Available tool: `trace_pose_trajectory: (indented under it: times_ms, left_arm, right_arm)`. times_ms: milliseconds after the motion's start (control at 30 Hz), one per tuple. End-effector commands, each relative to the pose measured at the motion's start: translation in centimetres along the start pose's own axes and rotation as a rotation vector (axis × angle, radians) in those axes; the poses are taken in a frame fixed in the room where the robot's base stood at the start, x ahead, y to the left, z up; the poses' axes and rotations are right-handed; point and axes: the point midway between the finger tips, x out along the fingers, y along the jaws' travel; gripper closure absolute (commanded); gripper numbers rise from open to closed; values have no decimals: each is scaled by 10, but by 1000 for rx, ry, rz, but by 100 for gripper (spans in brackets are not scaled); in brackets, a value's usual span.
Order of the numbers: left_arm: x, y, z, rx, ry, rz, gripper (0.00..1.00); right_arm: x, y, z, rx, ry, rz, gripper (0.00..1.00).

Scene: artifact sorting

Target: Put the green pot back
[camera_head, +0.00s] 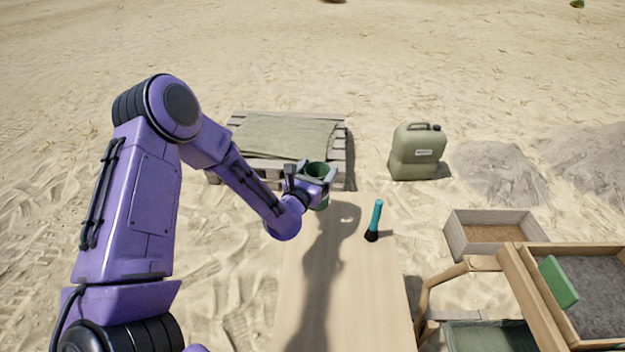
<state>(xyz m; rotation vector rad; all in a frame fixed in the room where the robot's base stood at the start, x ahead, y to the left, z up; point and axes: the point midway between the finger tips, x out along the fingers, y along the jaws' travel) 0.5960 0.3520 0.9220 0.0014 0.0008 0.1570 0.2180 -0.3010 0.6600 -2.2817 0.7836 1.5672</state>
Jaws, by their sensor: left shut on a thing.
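The green pot (317,169) is small, dark green and open at the top. It is upright, held over the far left part of the wooden table (345,290). My left gripper (306,180) is shut on the pot, and its fingers and wrist hide part of the pot's side. The shadow of the arm and pot falls on the tabletop, so the pot appears to be above the surface. My right gripper is not in view.
A teal-handled brush (375,220) stands on the table's right side. A pallet with a green cloth (285,135) lies behind the table. A green jerrycan (417,152) stands on the sand. A wooden box (455,235) and a sieve frame (535,300) are at right.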

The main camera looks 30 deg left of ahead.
Motion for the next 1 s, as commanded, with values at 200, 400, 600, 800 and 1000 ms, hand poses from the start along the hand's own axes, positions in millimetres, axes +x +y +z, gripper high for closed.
trace_pose_trajectory:
  times_ms: [200, 400, 600, 800, 1000]
  left_arm:
    - [11, 17, -26, 2, 0, 0, 100]
    - [10, 16, -53, 0, -1, 0, 100]
    - [10, 16, -53, -1, -2, 1, 100]
    - [10, 16, -56, -1, -2, 1, 2]
    - [10, 16, -56, -1, -2, 1, 0]
  right_arm:
    - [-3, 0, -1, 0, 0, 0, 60]
    - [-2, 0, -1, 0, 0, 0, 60]
    - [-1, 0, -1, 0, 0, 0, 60]
    - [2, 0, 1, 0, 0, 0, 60]
    - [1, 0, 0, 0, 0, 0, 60]
